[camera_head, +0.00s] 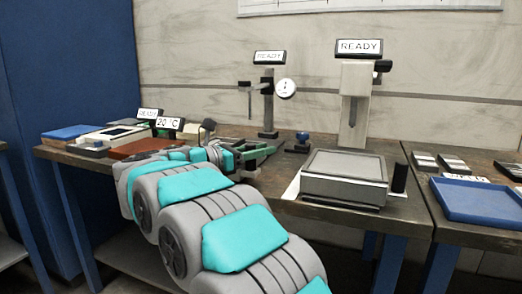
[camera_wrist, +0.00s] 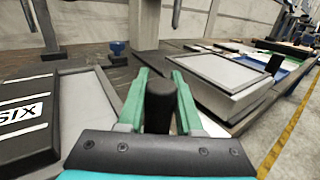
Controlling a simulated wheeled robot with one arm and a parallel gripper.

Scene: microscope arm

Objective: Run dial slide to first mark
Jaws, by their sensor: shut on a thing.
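The dial stand (camera_head: 268,108) with its round white dial (camera_head: 286,88) stands at the back middle in the head view, under a READY sign. In the wrist view a grey flat-topped slide (camera_wrist: 90,92) lies left of my gripper (camera_wrist: 160,95). An upright black handle (camera_wrist: 160,104) is between my green fingers at the slide's right end, and they are shut on it. In the head view my gripper (camera_head: 264,152) is low in front of the dial stand, and my arm hides most of the slide. I cannot make out the first mark.
A second station, with a pale column (camera_head: 354,107), a grey block (camera_head: 345,172) and a black upright handle (camera_head: 399,178), stands to the right. A small blue knob (camera_head: 303,138) sits between the stations. A blue tray (camera_head: 480,202) lies on the right table.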

